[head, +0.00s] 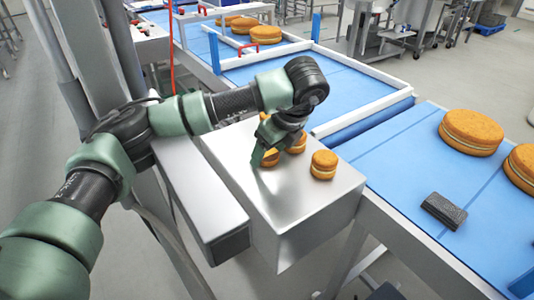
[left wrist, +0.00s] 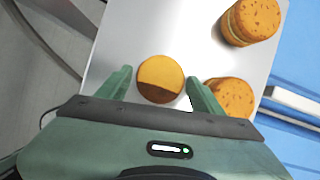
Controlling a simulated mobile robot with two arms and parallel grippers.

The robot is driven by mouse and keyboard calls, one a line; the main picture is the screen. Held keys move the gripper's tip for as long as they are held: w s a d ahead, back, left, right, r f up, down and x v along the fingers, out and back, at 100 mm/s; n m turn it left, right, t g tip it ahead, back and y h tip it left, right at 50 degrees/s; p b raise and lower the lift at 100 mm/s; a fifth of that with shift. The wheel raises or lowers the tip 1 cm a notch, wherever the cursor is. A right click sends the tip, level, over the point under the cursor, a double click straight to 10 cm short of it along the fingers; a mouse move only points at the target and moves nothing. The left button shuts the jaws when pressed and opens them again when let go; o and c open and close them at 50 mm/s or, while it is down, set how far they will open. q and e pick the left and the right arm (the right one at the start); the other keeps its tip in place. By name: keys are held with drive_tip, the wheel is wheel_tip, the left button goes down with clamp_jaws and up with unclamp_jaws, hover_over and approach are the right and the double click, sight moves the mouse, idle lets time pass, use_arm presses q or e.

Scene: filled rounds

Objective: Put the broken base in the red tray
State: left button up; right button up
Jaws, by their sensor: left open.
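The round that looks like the broken base (left wrist: 160,75) lies on a steel table top (head: 285,205). It is tan with a darker brown part and sits between the spread fingers of my left gripper (left wrist: 157,88) in the left wrist view. The gripper is open; I cannot tell whether a finger touches it. In the head view my left gripper (head: 262,152) is low over the table and partly hides this round (head: 271,158). No red tray shows in either view. My right gripper is not in view.
Two filled rounds stand close by: one (head: 323,165) to the right, one (head: 298,144) behind. Blue conveyors (head: 400,160) carry larger filled rounds (head: 471,133) and a dark block (head: 444,210). A white rail edges the belt. The table's front part is clear.

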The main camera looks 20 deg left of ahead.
use_arm(q)
drive_tip(key=c, duration=0.7)
drive_tip(key=shift+o, duration=0.2)
drive_tip(key=shift+r, duration=0.15)
